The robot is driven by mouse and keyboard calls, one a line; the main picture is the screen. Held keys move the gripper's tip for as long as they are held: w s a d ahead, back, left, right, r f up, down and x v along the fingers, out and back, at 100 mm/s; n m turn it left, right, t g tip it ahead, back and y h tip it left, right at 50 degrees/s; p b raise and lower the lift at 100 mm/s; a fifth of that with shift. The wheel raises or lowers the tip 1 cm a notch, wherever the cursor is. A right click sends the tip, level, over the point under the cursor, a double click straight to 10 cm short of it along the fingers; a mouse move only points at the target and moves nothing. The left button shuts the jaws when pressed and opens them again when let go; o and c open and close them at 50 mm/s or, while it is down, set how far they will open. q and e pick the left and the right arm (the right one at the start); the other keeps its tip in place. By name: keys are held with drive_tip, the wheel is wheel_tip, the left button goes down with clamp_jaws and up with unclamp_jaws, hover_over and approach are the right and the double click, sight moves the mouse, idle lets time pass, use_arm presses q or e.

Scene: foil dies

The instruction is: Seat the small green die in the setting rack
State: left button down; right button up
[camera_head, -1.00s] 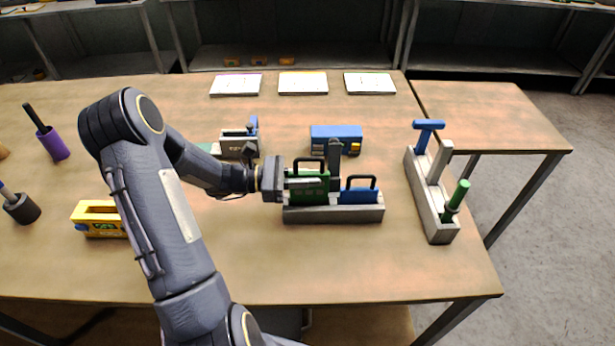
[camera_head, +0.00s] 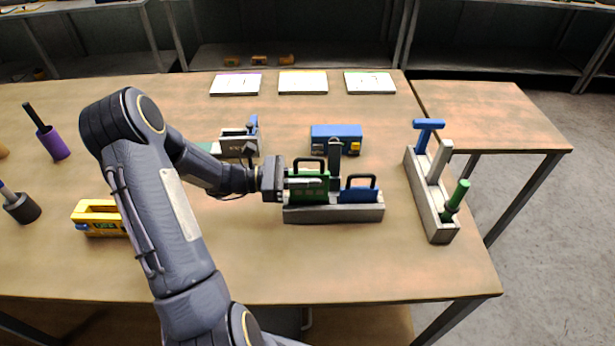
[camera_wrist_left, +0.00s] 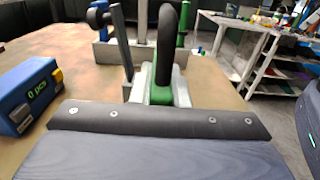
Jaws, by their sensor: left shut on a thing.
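The green die (camera_head: 312,189), a flat green block with a black loop handle, stands upright in the left part of the grey setting rack (camera_head: 333,215). Its lower edge is hidden behind the rack's front wall, so I cannot tell how deep it sits. My left gripper (camera_head: 315,180) is shut on the green die, reaching in from the left. In the left wrist view the green die (camera_wrist_left: 160,95) shows beyond the dark gripper body, its black handle rising in front. A blue die (camera_head: 359,195) with a black handle stands in the rack's right part. My right gripper is not in view.
A blue box (camera_head: 336,134) stands behind the rack, and a grey device (camera_head: 239,144) behind left. A long grey holder (camera_head: 433,212) with upright tools is at right. A yellow box (camera_head: 99,228) is at left. The table in front of the rack is clear.

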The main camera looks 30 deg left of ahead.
sight(307, 200)
use_arm(q)
drive_tip(key=shift+f+b, duration=1.35)
drive_tip(key=shift+f, duration=0.6)
drive_tip(key=c, duration=1.3)
unclamp_jaws()
drive_tip(key=shift+f, duration=0.1)
drive_tip(key=shift+b+v, duration=0.7)
drive_tip(key=shift+v, duration=3.25)
drive_tip(key=shift+s, duration=0.1)
